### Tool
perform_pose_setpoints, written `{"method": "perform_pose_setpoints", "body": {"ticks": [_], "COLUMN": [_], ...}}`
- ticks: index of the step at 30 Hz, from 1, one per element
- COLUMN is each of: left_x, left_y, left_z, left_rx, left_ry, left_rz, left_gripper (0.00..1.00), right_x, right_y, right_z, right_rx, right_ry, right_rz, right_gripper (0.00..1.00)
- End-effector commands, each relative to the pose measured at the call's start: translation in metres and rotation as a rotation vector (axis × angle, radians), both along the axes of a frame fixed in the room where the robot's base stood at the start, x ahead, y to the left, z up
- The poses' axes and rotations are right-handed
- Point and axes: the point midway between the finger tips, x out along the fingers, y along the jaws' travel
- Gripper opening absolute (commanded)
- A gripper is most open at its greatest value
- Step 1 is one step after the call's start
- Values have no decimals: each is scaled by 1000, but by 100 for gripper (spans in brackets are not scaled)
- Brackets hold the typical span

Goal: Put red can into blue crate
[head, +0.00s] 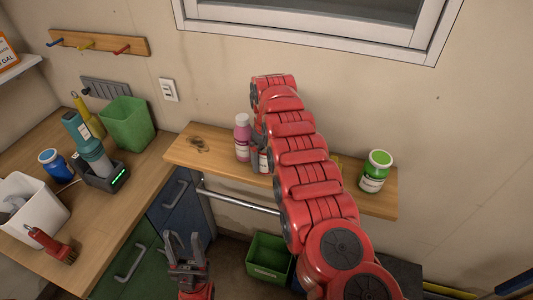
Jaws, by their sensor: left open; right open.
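My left gripper (187,250) is open and empty at the bottom, in front of the cabinets, with its fingers pointing up. My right arm reaches from the bottom right up over the wooden ledge, and its gripper (259,140) is open there, mostly hidden by the arm. A small container with a pale label (264,160) shows beside the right gripper, partly covered; I cannot tell if it is the red can.
On the ledge (205,155) stand a pink bottle (242,137) close left of the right gripper and a green-lidded jar (375,171) at right. A metal rail (238,200) runs below. The left counter holds a green bin (128,124), tools and a white bin (32,208).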

Motion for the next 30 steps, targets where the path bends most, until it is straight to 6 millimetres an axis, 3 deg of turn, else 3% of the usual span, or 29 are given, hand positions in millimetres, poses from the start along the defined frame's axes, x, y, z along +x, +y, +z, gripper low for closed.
{"method": "perform_pose_setpoints", "body": {"ticks": [5,18,30], "left_x": [0,0,0], "left_y": [0,0,0], "left_z": [-1,-1,-2], "left_rx": [0,0,0], "left_ry": [0,0,0], "left_rz": [0,0,0], "left_gripper": [50,50,50], "right_x": [0,0,1], "right_y": [0,0,2], "right_z": [0,0,9], "right_rx": [1,0,1], "right_ry": [-1,0,-2], "right_rz": [0,0,0], "right_gripper": [98,20,20]}}
